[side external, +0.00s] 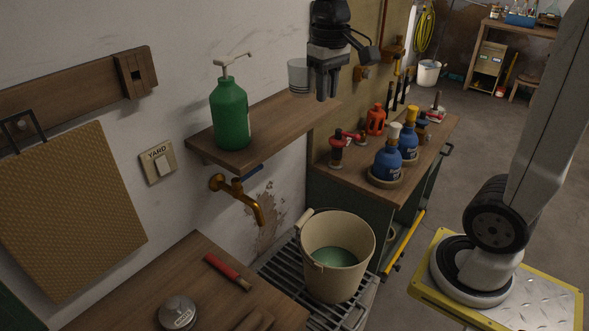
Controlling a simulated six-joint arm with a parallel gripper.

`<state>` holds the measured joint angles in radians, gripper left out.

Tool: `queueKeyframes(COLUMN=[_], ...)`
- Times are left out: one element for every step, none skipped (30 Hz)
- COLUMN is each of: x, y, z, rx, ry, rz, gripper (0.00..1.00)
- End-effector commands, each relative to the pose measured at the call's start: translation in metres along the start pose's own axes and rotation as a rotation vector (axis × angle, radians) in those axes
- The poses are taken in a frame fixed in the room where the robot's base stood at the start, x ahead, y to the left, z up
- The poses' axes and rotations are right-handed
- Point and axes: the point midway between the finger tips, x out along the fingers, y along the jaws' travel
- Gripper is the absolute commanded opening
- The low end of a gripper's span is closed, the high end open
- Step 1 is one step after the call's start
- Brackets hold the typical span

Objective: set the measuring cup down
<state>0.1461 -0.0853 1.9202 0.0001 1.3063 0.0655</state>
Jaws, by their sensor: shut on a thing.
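The measuring cup (298,76) is a pale grey, slightly tapered cup with faint lines around it. It is upright at the right end of the wooden wall shelf (270,122). Its base is at or just above the board; I cannot tell whether it touches. My gripper (326,88) points down at the cup's right side and is shut on it. The fingers hide the cup's right edge, and the exact grip is hidden.
A green pump bottle (230,115) stands on the shelf left of the cup, with bare board between. Below are a brass tap (238,197) and a cream bucket (337,256) holding greenish liquid. Blue bottles (387,156) crowd the cabinet top at right.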

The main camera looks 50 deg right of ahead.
Motion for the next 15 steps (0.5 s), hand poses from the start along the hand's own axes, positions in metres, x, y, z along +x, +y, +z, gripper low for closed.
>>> queueKeyframes(x=[-0.0012, -0.0015, -0.0019, -0.0022, -0.0024, -0.0026, -0.0027, -0.0028, -0.0028, -0.0028, -0.0028, -0.0028, -0.0028, -0.0028, -0.0028], y=[0.0004, 0.0005, 0.0006, 0.0007, 0.0007, 0.0008, 0.0008, 0.0008, 0.0008, 0.0008, 0.0008, 0.0008, 0.0008, 0.0008, 0.0008], z=[0.0025, 0.0036, 0.0048, 0.0055, 0.006, 0.0066, 0.0068, 0.007, 0.0071, 0.0071, 0.0071, 0.007, 0.007, 0.007, 0.0069], rx=[0.0, 0.0, 0.0, 0.0, 0.0, 0.0, 0.0, 0.0, 0.0, 0.0, 0.0, 0.0, 0.0, 0.0, 0.0], ry=[0.001, 0.0, 0.0, 0.0, 0.0, 0.0, 0.0, 0.0, 0.0, 0.0, 0.0, 0.0, 0.0, 0.0, 0.0], rz=[0.0, 0.0, 0.0, 0.0, 0.0, 0.0, 0.0, 0.0, 0.0, 0.0, 0.0, 0.0, 0.0, 0.0, 0.0], gripper=[0.0, 0.0, 0.0, 0.0, 0.0, 0.0, 0.0, 0.0, 0.0, 0.0, 0.0, 0.0, 0.0, 0.0, 0.0])
